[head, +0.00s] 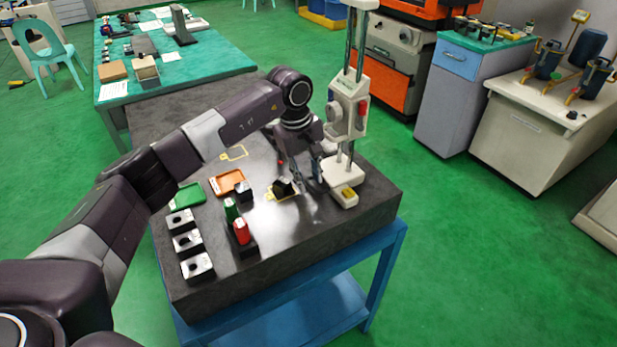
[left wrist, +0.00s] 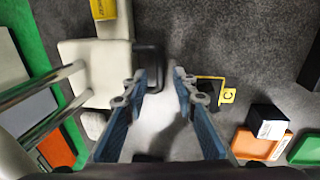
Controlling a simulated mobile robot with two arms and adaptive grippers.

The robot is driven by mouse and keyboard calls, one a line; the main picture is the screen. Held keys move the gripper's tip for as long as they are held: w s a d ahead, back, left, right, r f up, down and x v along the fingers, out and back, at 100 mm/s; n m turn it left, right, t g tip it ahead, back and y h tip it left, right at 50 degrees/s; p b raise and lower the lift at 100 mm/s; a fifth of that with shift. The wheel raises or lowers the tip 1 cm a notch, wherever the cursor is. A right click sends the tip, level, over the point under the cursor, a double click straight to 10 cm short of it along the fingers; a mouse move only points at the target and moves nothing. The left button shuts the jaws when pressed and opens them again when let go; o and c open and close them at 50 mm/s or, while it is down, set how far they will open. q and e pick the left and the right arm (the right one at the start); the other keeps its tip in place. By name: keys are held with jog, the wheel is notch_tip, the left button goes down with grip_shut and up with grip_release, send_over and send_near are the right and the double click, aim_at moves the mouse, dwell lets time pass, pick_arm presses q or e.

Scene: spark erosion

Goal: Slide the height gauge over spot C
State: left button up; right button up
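The height gauge (head: 349,105) stands upright near the right edge of the dark surface plate, its white base (head: 343,176) flat on it. In the left wrist view the base (left wrist: 82,68) lies left of my fingers. My left gripper (head: 306,178) is low beside the base. In the left wrist view its blue fingers (left wrist: 160,75) are apart, with a dark piece by the left fingertip; contact is unclear. Spot C, a yellow outline with a C tag (left wrist: 228,96), lies just right of the fingers. My right gripper is not in view.
Left of the gauge are an orange tray (head: 229,182), a green tray (head: 187,196), a black block (head: 243,190), green and red pieces (head: 241,231), and several metal blocks (head: 187,242). The plate's edge (head: 385,205) is close to the gauge's right.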

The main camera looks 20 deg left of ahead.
pick_arm(q)
notch_tip(320, 180, up, 12)
jog(key=s+a, duration=0.1)
jog(key=shift+s, duration=0.35)
